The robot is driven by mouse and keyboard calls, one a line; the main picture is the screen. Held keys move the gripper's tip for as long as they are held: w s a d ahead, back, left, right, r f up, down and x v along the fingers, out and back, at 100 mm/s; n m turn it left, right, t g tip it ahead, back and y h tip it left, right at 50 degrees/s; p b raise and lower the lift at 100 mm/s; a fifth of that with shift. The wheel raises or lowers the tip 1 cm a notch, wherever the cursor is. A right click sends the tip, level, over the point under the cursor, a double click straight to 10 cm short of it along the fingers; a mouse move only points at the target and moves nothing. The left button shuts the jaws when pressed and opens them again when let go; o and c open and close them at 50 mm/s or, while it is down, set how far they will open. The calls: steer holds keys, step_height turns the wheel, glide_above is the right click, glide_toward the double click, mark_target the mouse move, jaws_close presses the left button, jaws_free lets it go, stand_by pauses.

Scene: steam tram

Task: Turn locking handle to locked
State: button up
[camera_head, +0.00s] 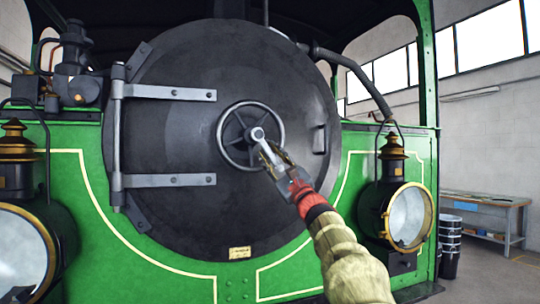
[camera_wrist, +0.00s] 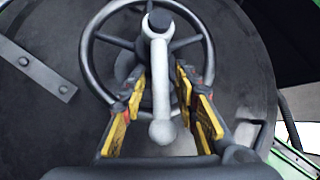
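The locking handle (camera_wrist: 160,85) is a light grey lever with a ball end, on the hub of a dark spoked wheel (camera_wrist: 90,50) on the smokebox door. In the wrist view it points down from the hub. In the head view the handle (camera_head: 258,134) shows at its hub and runs down to the right, its lower part largely hidden by my gripper (camera_head: 273,158). In the wrist view my gripper (camera_wrist: 161,78) is open, its yellow-edged fingers on either side of the lever. A narrow gap shows on each side.
The round black door (camera_head: 190,120) has two strap hinges at left, with a small bracket (camera_head: 319,139) at right. Lamps stand at left (camera_head: 22,225) and right (camera_head: 408,215) of the green front. A workbench (camera_head: 485,205) stands farther back at right.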

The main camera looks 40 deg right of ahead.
stand_by(0.3)
steer(key=v, duration=1.2)
stand_by(0.3)
